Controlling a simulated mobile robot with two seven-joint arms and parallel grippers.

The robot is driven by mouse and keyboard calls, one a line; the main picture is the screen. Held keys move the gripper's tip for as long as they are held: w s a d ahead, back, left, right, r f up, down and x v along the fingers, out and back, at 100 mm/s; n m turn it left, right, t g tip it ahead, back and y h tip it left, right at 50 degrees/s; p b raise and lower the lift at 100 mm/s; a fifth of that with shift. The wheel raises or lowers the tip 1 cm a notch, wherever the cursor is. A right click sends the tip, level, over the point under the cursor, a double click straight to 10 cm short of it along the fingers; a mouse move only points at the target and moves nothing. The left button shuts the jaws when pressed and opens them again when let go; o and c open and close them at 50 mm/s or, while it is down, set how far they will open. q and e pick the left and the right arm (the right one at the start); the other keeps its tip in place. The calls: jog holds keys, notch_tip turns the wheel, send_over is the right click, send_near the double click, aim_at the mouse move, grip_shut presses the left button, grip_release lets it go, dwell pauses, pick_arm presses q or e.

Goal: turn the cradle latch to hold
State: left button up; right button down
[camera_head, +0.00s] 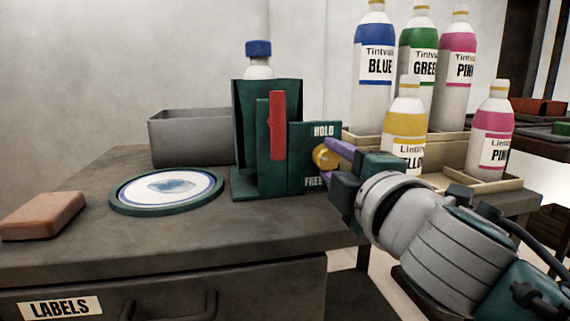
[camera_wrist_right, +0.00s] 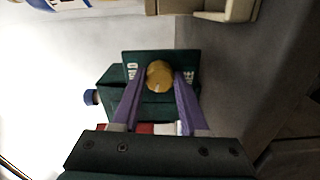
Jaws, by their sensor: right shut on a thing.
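The dark green cradle (camera_head: 258,182) stands on the table and holds a white bottle with a blue cap (camera_head: 258,50). An upright red bar (camera_head: 277,125) is on its front. On the cradle's right plate, a round yellow latch knob (camera_head: 322,157) sits between the words HOLD above and FREE below. Which word it is turned to, I cannot tell. My right gripper (camera_head: 334,160) is shut on the knob. In the right wrist view its purple fingers (camera_wrist_right: 158,88) lie on either side of the yellow knob (camera_wrist_right: 160,74). My left gripper is not in view.
A round plate with a green rim (camera_head: 122,207) and a brown block (camera_head: 45,215) lie to the left. A grey bin (camera_head: 185,137) stands behind. Labelled bottles stand on beige stepped racks (camera_head: 455,181) at right, close to my right arm. A LABELS drawer (camera_head: 190,290) is below.

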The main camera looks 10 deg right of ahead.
jog(key=m, duration=0.3)
jog(key=shift+m, duration=0.4)
jog(key=m, duration=0.2)
jog(key=shift+m+p, duration=0.3)
jog(key=shift+p, duration=0.1)
jog(key=m+p, duration=0.1)
jog(key=m, duration=0.3)
jog(key=shift+p, duration=0.3)
jog(key=shift+m+p, duration=0.55)
jog(key=shift+m, duration=1.05)
jog(key=shift+c, duration=2.2)
grip_release()
jog(key=shift+f, duration=0.1)
jog(key=shift+s, duration=0.1)
